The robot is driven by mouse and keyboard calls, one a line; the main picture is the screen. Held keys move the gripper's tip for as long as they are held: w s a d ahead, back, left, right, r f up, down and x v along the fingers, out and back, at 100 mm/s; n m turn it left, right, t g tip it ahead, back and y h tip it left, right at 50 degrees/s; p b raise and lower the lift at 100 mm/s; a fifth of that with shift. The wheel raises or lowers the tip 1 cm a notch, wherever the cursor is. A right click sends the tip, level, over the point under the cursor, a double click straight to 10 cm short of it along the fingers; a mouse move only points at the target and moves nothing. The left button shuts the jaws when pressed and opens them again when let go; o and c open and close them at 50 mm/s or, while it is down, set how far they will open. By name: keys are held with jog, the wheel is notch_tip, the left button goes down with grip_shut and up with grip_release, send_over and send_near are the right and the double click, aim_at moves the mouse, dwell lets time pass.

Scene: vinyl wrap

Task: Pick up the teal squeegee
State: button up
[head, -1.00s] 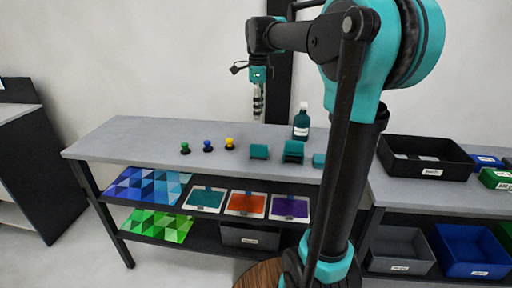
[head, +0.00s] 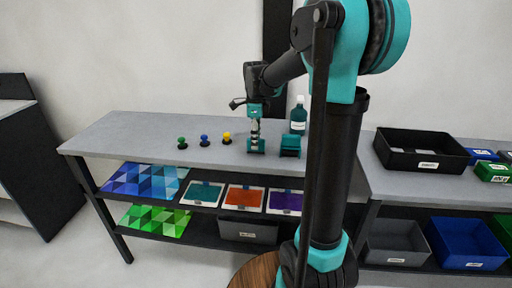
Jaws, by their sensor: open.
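Two teal block-like items stand on the grey tabletop, and I cannot tell for certain which is the squeegee. The left teal item (head: 257,148) is directly under my gripper, and the right teal item (head: 290,147) stands just beside it. My gripper (head: 255,138) points straight down with its fingers open at the top of the left item. The fingers overlap that item in the picture, so I cannot tell whether they touch it. My arm hides the tabletop farther right.
A teal bottle (head: 299,118) with a white cap stands behind the items. Green (head: 182,143), blue (head: 205,141) and yellow (head: 227,138) knobs stand to the left. A black tray (head: 424,165) is on the right. The tabletop's left end is clear.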

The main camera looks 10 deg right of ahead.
jog(key=shift+f, duration=1.45)
jog(key=shift+c, duration=0.2)
grip_shut()
